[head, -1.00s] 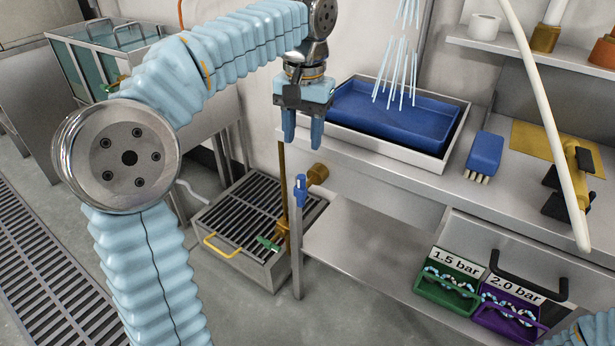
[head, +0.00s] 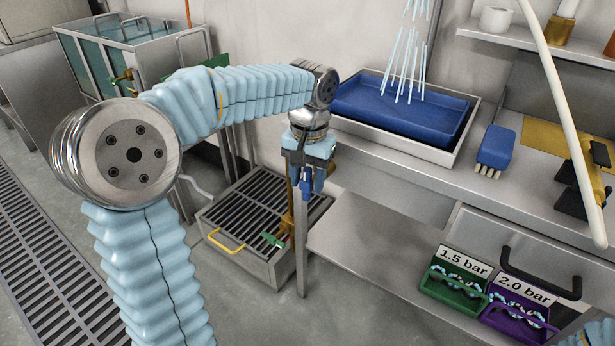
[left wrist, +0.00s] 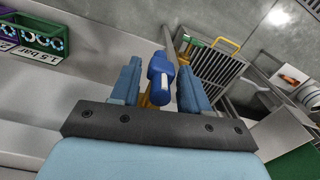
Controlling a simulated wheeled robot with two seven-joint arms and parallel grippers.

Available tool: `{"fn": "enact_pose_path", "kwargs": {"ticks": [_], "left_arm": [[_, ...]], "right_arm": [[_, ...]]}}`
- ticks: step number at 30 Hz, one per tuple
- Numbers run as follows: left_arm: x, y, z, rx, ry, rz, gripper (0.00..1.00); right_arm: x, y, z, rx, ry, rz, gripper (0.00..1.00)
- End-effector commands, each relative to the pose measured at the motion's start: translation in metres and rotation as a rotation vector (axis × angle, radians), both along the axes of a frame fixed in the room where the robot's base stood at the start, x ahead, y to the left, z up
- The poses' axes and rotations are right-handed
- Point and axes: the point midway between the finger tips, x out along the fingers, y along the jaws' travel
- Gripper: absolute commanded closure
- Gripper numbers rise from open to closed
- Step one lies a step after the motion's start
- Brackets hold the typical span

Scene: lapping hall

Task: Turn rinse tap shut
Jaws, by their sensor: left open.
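The rinse tap's blue lever (head: 306,188) stands on top of a grey post at the front edge of the bench. In the left wrist view the blue lever (left wrist: 160,72) lies between the two fingers, with gaps on both sides. My left gripper (head: 309,180) points down at the lever and is open around it. The same gripper (left wrist: 159,82) partly hides the lever in the head view. Water streams (head: 404,70) fall into the blue tray (head: 405,108). My right gripper is out of view.
A metal basin (head: 443,155) holds the blue tray. A blue brush (head: 496,146) lies to its right. A slatted floor drain box (head: 262,266) with a yellow handle stands below left. Green (head: 455,294) and purple (head: 513,319) bins sit at lower right.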

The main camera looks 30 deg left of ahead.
Motion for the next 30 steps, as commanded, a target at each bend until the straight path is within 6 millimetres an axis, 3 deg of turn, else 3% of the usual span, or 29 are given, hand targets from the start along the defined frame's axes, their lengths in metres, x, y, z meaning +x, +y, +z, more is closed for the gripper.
{"fn": "enact_pose_path", "kwargs": {"ticks": [1,10,20,30], "left_arm": [[0.0,0.0,0.0001,0.0,0.0,0.0,0.56],[0.0,0.0,0.0002,0.0,0.0,0.0,1.0],[0.0,-0.001,0.0004,0.03,-0.002,-0.001,1.0],[-0.0003,-0.0062,-0.0014,0.235,-0.018,-0.006,1.0]], "right_arm": [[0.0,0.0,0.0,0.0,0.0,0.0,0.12],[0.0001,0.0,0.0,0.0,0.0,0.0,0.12],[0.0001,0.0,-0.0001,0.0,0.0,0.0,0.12],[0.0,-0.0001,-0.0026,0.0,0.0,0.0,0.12]]}}
